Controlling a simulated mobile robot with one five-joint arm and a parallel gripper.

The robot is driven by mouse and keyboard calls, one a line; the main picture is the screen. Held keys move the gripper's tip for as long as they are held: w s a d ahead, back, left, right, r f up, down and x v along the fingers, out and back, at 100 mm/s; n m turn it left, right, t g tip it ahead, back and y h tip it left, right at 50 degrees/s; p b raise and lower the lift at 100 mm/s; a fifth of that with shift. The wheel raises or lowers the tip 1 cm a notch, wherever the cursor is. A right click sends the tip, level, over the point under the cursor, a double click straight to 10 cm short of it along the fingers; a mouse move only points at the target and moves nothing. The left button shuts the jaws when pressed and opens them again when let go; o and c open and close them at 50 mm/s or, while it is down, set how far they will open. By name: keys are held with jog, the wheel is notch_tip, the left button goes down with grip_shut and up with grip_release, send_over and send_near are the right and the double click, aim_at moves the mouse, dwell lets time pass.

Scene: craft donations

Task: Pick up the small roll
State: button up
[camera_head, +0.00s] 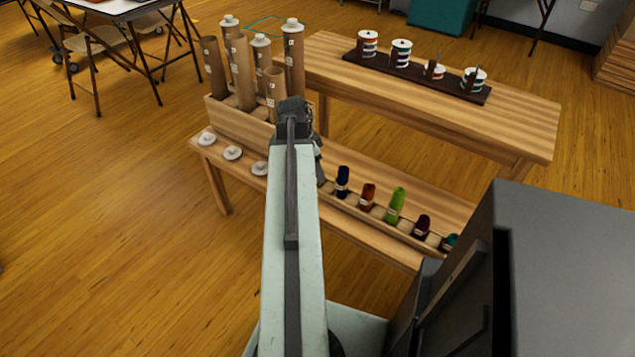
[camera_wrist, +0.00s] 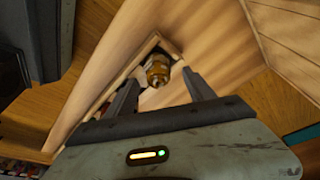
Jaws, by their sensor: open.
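A small roll (camera_head: 435,71), low with a white top, sits on a dark rack on the rear bench in the head view. It is smaller than the striped rolls beside it. My gripper (camera_wrist: 161,84) is open in the wrist view, pointing down at a wooden trough. A gold-brown rounded thing (camera_wrist: 157,72) shows between and beyond its fingertips, in the trough's corner. I cannot tell whether the fingers touch it. In the head view my arm hides this spot and most of the gripper.
The dark rack (camera_head: 385,72) holds larger striped rolls. On the front bench, several cardboard tubes (camera_head: 242,75) stand at left, white caps (camera_head: 233,153) lie before them, and colored thread cones (camera_head: 396,205) stand in a row at right. A dark grey block (camera_head: 565,270) fills the lower right.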

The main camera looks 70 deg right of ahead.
jog(key=b+x, duration=0.2)
jog(key=x, duration=0.2)
jog(key=shift+a+b, duration=0.15)
jog(key=shift+b, duration=0.15)
jog(key=shift+r, duration=0.2)
grip_shut()
notch_tip(320, 180, up, 10)
jog(key=p, duration=1)
jog(key=shift+r+p, duration=0.15)
jog(key=shift+p, duration=0.15)
jog(key=shift+w, duration=0.1)
